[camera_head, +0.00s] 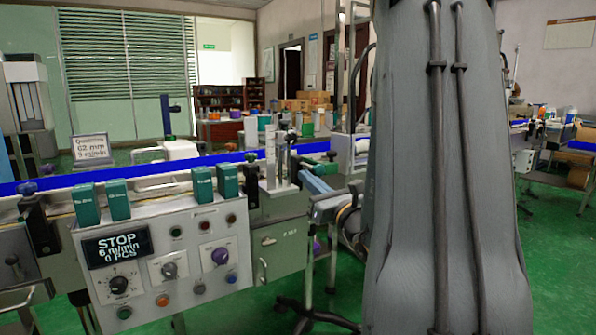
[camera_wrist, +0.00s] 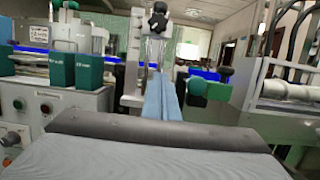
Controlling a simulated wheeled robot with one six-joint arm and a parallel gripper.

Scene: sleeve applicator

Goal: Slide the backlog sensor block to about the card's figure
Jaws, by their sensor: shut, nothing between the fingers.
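The card (camera_head: 92,147) stands behind the conveyor at the left in the head view; its large line seems to read 62 mm, the smaller lines are unclear. My gripper (camera_head: 306,171) is shut and empty, just right of a clear upright bracket (camera_head: 279,165) at the line's near edge. In the wrist view, my blue-grey fingers (camera_wrist: 161,80) lie together in front of a metal post with a black knob (camera_wrist: 157,18). A green block with a knob (camera_wrist: 207,88) is just right of the fingers. I cannot tell for sure which part is the backlog sensor block, or read a scale.
The blue conveyor belt (camera_head: 130,174) runs across behind the fittings. Several teal boxes (camera_head: 117,198) stand on the control panel (camera_head: 180,262), whose display (camera_head: 117,247) reads STOP, 6 m/min, 0 PCS. A pale roller (camera_wrist: 290,90) is at the wrist view's right.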

